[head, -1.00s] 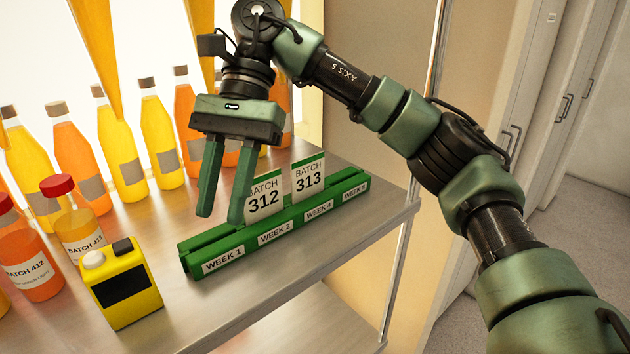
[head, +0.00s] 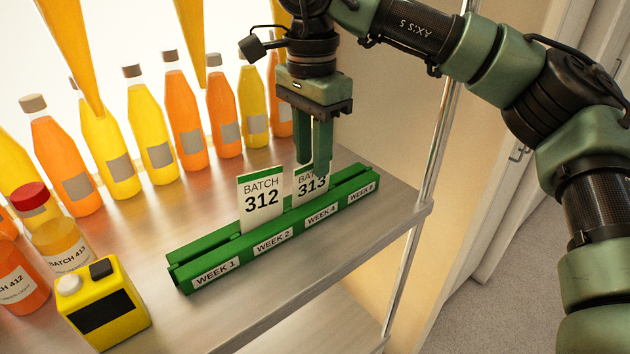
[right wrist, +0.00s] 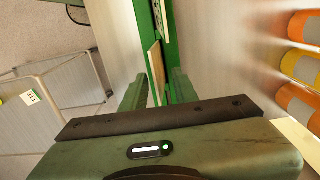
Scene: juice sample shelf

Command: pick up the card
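Two white cards with green top edges stand upright in a long green holder (head: 205,272). The card "BATCH 312" (head: 261,203) is in full view above the "WEEK 2" part. The card "BATCH 313" (head: 311,187) stands to its right, its top partly hidden by my right gripper (head: 313,168). The right gripper points down with its fingers apart at the 313 card. In the right wrist view, a pale card (right wrist: 156,72) shows between the open fingers (right wrist: 158,92); I cannot tell if either finger touches it. My left gripper is not in view.
Several orange and yellow bottles (head: 186,124) line the back of the shelf. The shelf's front edge (head: 345,258) runs close to the holder, and a metal post (head: 445,130) stands at the right.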

